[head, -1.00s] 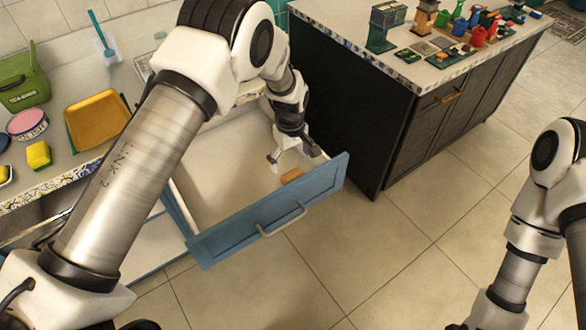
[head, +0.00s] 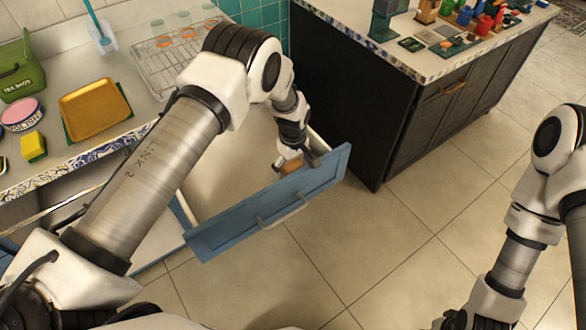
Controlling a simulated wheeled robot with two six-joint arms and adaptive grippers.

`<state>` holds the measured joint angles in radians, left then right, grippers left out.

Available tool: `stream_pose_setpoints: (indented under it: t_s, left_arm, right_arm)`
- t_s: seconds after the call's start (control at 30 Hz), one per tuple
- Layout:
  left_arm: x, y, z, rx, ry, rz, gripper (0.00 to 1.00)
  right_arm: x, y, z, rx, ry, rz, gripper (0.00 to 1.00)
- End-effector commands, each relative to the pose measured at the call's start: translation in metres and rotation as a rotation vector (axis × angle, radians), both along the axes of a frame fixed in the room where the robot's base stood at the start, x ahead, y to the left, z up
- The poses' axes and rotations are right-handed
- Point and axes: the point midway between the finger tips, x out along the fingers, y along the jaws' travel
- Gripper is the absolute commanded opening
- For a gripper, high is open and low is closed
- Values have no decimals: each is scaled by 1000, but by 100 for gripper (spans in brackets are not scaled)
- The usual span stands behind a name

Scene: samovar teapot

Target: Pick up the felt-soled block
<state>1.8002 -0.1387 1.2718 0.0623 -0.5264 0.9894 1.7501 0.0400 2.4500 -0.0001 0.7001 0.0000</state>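A small orange-brown block (head: 291,167), which I take for the felt-soled block, lies in the open blue-fronted drawer (head: 262,213), close behind its front panel. Its underside is hidden. My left gripper (head: 297,163) reaches down into the drawer, right at the block. Its fingers are apart, with the block between or just below them; I cannot tell whether they touch it.
A dark cabinet (head: 345,110) stands close right of the drawer, with several small items on top. On the left counter are a yellow tray (head: 94,108), a yellow sponge (head: 33,146), a green box (head: 20,75) and a wire rack (head: 170,65). The tiled floor in front is clear.

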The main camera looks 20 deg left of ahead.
Motion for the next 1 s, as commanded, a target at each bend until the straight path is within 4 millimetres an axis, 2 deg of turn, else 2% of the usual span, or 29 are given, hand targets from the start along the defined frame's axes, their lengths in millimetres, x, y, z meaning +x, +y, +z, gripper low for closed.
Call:
stream_pose_setpoints:
  t_s: [0.03, 0.13, 0.17, 0.47, 0.57, 0.9, 1.0]
  left_arm:
    - [0, 0, 0, 0, 0, 0, 73]
    - [0, 0, 0, 0, 0, 0, 38]
    - [0, 0, 0, 0, 0, 0, 33]
    - [0, 0, 1, 0, 1, 0, 33]
    - [0, 0, 9, 0, 0, 0, 33]
    - [1, 0, 84, 0, -2, 1, 33]
    - [0, 0, 97, 0, 0, 1, 33]
  right_arm:
    - [0, 0, 0, 0, 0, 0, 40]
    - [0, 0, 0, 0, 0, 0, 40]
    - [0, 0, 0, 0, 0, 0, 40]
    - [0, 0, 0, 0, 0, 0, 40]
    - [0, 0, -2, 0, 0, 0, 40]
    - [0, 0, -12, 0, 0, 0, 40]
    - [0, 0, -13, 0, 0, 0, 40]
